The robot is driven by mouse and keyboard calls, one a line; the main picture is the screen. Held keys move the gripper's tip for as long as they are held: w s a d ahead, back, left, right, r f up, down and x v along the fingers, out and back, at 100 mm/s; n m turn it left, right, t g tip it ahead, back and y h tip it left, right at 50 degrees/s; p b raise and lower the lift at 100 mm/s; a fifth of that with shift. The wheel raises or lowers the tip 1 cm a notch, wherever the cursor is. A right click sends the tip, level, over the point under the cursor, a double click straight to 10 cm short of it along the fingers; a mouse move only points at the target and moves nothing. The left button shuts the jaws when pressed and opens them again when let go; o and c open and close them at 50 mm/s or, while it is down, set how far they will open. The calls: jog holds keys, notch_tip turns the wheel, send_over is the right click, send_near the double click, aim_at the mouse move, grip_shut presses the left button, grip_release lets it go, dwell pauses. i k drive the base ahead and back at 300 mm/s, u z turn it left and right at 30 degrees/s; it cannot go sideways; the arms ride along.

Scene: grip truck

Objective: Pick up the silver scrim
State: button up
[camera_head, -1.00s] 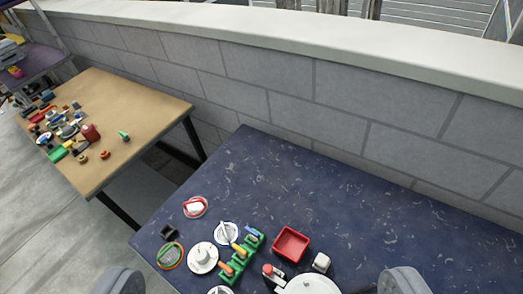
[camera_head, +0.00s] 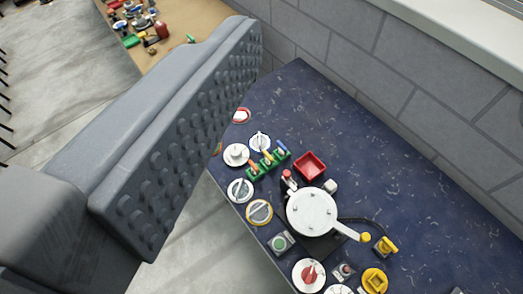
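No thing here can be told for certain as the silver scrim. A pale silver-white round disc (camera_head: 312,211) with a handle lies on the dark blue table (camera_head: 330,120); whether it is the scrim I cannot tell. One large grey finger of my gripper (camera_head: 190,140), with a studded inner face, fills the left of the view. The other finger is out of frame. Nothing rests against the studded face. The finger looks much nearer than the table and hides part of its left side.
The table's near edge holds a red tray (camera_head: 310,166), a green rack (camera_head: 268,163), a yellow-rimmed dial (camera_head: 259,212) and yellow parts (camera_head: 385,246). A block wall (camera_head: 330,50) runs behind. A cluttered wooden table (camera_head: 180,55) stands at upper left. The blue table's far part is clear.

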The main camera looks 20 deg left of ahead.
aim_at(259, 211)
jog(key=k, duration=1.15)
jog(key=u, duration=0.3)
jog(key=i, duration=0.55)
jog(key=z, duration=0.05)
